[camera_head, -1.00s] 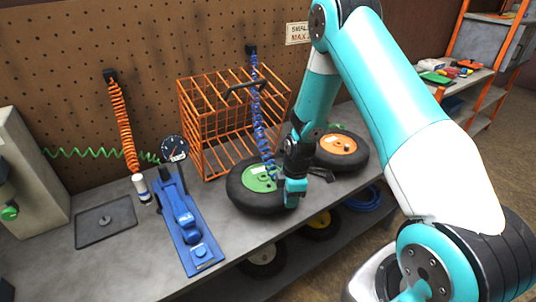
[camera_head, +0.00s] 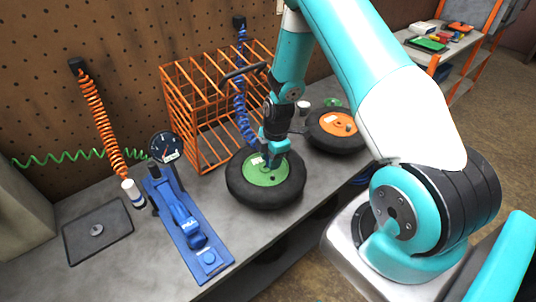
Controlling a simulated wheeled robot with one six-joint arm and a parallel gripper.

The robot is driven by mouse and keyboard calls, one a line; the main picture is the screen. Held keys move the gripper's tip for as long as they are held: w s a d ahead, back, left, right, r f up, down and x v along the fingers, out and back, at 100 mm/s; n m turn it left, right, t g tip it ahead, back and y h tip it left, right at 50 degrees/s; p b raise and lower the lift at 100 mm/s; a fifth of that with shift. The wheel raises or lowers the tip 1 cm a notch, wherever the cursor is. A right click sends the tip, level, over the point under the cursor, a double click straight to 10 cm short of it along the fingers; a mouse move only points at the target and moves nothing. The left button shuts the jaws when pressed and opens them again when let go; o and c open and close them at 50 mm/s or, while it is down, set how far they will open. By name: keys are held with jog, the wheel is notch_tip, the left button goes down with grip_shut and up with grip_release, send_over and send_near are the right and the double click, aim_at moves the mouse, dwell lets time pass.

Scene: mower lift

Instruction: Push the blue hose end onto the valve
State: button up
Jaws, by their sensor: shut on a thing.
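My gripper (camera_head: 273,156) points down over the upper part of the green hub of a black wheel (camera_head: 239,190) lying flat on the bench. It is shut on the end of the blue coiled hose (camera_head: 241,105), which hangs from the pegboard and runs down to it. The hose end itself is mostly hidden by the gripper. I cannot make out the valve on the hub, nor whether the hose end touches it.
An orange wire cage (camera_head: 185,115) stands behind the wheel. A wheel with an orange hub (camera_head: 330,124) lies to the right. A blue pump with a gauge (camera_head: 190,228), an orange coiled hose (camera_head: 100,118) and a dark plate (camera_head: 98,232) are on the left.

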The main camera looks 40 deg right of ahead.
aim_at(272, 175)
jog(key=shift+d+f+b, duration=0.25)
jog(key=shift+f+b, duration=0.25)
jog(key=shift+f, duration=0.35)
jog(key=shift+f+b, duration=1.2)
jog(key=shift+f, duration=0.65)
jog(key=shift+s+f+b, duration=0.1)
jog(key=shift+f+b, duration=0.65)
jog(key=shift+b, duration=0.1)
jog(key=o, duration=0.7)
jog(key=r+p, duration=0.2)
jog(key=r, duration=0.1)
jog(key=d+r+p, duration=0.1)
jog(key=r+p, duration=0.2)
jog(key=r, duration=0.1)
jog(key=r+p, duration=0.2)
jog(key=r, duration=0.2)
jog(key=shift+s+d, duration=0.1)
jog(key=shift+d, duration=0.1)
jog(key=shift+a, duration=0.1)
